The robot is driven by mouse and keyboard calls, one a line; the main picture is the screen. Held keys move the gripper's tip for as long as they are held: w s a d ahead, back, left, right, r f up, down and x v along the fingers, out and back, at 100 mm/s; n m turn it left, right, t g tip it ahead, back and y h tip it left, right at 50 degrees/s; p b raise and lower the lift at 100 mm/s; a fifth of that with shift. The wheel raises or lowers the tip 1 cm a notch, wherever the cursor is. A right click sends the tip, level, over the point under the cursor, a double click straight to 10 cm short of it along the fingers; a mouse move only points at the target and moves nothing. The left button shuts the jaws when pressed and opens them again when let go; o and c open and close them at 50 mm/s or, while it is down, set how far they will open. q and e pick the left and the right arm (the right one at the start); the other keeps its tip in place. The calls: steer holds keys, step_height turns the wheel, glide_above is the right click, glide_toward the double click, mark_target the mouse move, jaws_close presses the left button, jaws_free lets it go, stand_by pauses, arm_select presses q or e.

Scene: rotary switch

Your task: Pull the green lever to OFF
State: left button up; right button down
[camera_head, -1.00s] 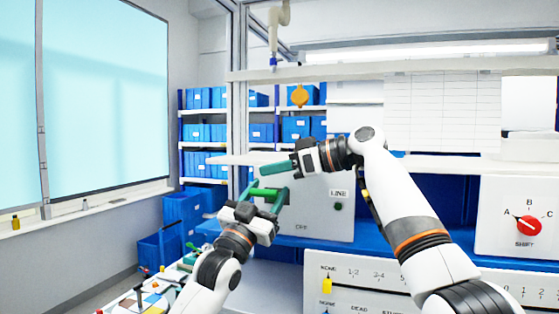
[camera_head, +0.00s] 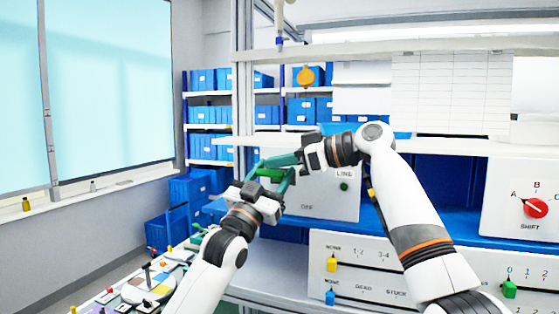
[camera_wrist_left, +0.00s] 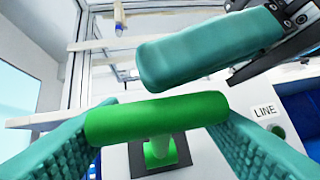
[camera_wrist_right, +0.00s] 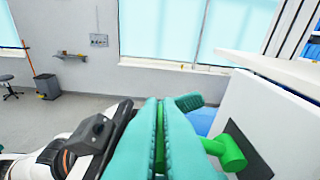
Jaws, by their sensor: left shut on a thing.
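The green lever (camera_head: 270,173) has a crossbar handle and stands out from a white panel (camera_head: 320,207) with a LINE label and an OFF mark below. In the left wrist view the handle (camera_wrist_left: 157,117) lies level between the teal fingers of my left gripper (camera_head: 271,177), which is shut on it. My right gripper (camera_head: 266,161) is shut. Its teal fingers lie just above the handle, across it; touching or apart I cannot tell. In the right wrist view those fingers (camera_wrist_right: 160,110) are pressed together, with the green lever (camera_wrist_right: 228,150) to their right.
A small green lamp (camera_head: 344,187) sits under the LINE label. A white box with a red SHIFT knob (camera_head: 535,207) is at the right. A lower panel with coloured sliders (camera_head: 331,264) is in front. A shelf (camera_head: 440,146) runs above the lever panel.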

arm_select(q)
steer(key=shift+r, duration=0.1)
arm_select(e)
steer(key=shift+w+f, duration=0.1)
steer(key=shift+f, duration=0.55)
arm_select(q)
steer(key=o, duration=1.2)
steer(key=shift+s, duration=0.1)
steer(key=shift+c, duration=0.2)
steer(key=shift+o, duration=1)
arm_select(e)
steer(key=shift+r, duration=0.1)
